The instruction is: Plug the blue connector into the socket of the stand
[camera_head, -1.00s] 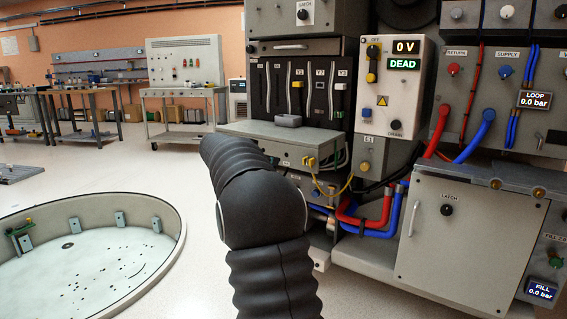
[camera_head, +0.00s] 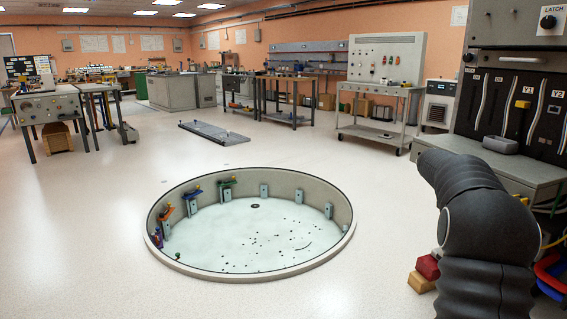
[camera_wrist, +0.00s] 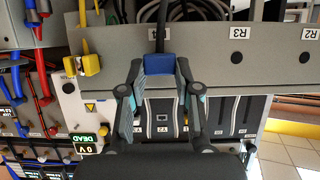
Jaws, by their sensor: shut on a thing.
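The blue connector (camera_wrist: 158,64) shows in the wrist view, between the fingertips of my gripper (camera_wrist: 159,68). The gripper is shut on it, and a black cable runs up from the connector in the picture. The gripper and connector do not show in the head view, where only my dark arm is seen at the right. I cannot make out the stand's socket in either current view.
A grey cabinet (camera_head: 518,22) with labelled slots stands at the right. A round, low-walled pit (camera_head: 250,262) lies in the floor ahead. A flat grey plate (camera_head: 213,133) lies beyond it. Benches line the back. A yellow plug (camera_wrist: 89,65) shows in the wrist view. Open floor lies left.

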